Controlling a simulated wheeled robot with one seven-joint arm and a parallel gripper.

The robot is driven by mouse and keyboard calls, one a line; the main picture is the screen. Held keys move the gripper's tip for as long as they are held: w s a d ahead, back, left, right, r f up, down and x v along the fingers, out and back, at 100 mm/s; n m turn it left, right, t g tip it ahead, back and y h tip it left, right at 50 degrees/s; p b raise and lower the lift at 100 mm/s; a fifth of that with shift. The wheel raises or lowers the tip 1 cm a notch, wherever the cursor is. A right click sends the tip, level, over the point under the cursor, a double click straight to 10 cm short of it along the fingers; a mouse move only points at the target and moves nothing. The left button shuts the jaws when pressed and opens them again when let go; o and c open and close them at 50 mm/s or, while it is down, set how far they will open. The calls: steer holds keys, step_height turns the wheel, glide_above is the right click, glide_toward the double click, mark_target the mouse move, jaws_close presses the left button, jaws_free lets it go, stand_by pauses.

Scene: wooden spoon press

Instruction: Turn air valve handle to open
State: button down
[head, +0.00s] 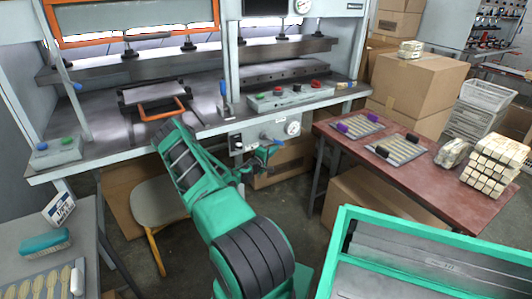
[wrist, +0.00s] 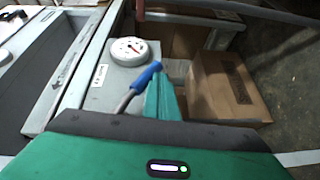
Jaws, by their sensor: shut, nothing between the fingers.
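The air valve handle (wrist: 147,76) is a lever with a blue grip on a bare metal stem. In the wrist view it rises at a slant from the grey valve panel (wrist: 98,98), just below a round white pressure gauge (wrist: 128,50). My gripper (wrist: 160,78) is shut and empty, its green fingers together just right of the blue grip. They look very close to it; I cannot tell whether they touch. In the head view my gripper (head: 268,150) is in front of the press panel below the gauge (head: 293,128), and partly hides the handle area.
The press table (head: 205,122) runs above the panel, with a button box (head: 290,96) on it. A red-brown table (head: 420,178) with trays stands right. Cardboard boxes (head: 350,200) sit under it. A chair (head: 158,208) stands left of my arm. A green-rimmed bin (head: 430,230) is front right.

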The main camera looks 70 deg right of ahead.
steer(key=shift+s+d+r+n+h, duration=0.25)
steer(key=shift+s+d+r+h, duration=0.25)
steer(key=shift+r, duration=0.2)
steer(key=shift+s+d+r+n+h, duration=0.3)
steer(key=shift+d+r+h, duration=0.1)
steer(key=shift+d+r, duration=0.25)
steer(key=shift+r, duration=0.1)
glide_toward(280, 143)
steer(key=f, duration=0.1)
steer(key=a+f, duration=0.1)
steer(key=f, duration=0.3)
steer(key=shift+s+a+f, duration=0.15)
steer(key=shift+s+a, duration=0.2)
stand_by(0.6)
